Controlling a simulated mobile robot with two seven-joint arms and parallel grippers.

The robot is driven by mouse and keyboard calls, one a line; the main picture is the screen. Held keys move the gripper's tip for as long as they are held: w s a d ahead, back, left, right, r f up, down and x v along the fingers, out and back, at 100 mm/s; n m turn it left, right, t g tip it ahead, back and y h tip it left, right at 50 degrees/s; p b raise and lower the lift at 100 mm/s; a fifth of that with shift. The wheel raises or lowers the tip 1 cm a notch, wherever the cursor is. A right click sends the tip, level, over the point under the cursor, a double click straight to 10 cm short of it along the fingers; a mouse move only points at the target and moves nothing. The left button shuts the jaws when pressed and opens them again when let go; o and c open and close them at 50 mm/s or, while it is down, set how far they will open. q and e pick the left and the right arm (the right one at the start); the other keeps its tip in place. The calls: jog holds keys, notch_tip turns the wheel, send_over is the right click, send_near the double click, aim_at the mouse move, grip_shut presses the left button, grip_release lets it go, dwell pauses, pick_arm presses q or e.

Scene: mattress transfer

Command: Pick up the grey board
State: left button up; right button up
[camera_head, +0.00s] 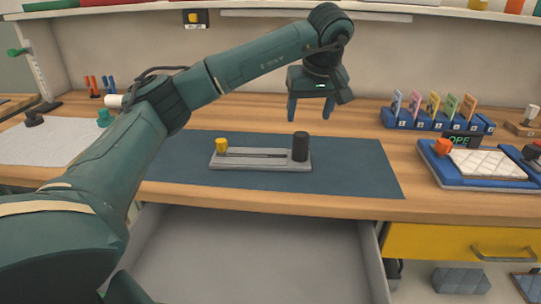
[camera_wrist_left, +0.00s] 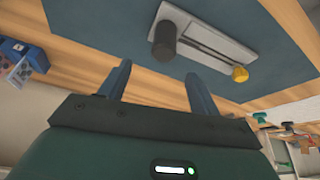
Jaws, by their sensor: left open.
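The grey board (camera_head: 258,163) lies flat on a dark blue mat in the middle of the table. It has a slot along it, a yellow knob (camera_head: 221,146) at its left end and a taller black cylinder (camera_head: 300,147) at its right end. My left gripper (camera_head: 307,112) is open and empty, pointing down, above and behind the black cylinder end. In the left wrist view the grey board (camera_wrist_left: 208,42) shows beyond the fingertips of my left gripper (camera_wrist_left: 160,80), apart from them. My right gripper is not in view.
The dark blue mat (camera_head: 352,180) is clear around the board. An open drawer (camera_head: 250,250) is below the front edge. A blue rack with coloured cards (camera_head: 437,122) and a blue tray with a white quilted pad (camera_head: 487,163) are at right. A white sheet (camera_head: 50,140) lies at left.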

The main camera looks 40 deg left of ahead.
aim_at(302, 136)
pick_arm(q)
jog(key=x, duration=0.4)
jog(key=shift+f, duration=0.15)
jog(key=x, duration=0.5)
jog(key=shift+s+f+b, duration=0.2)
jog(key=shift+s+b, duration=0.1)
jog(key=shift+b, duration=0.1)
grip_shut()
jog(key=shift+r, duration=0.1)
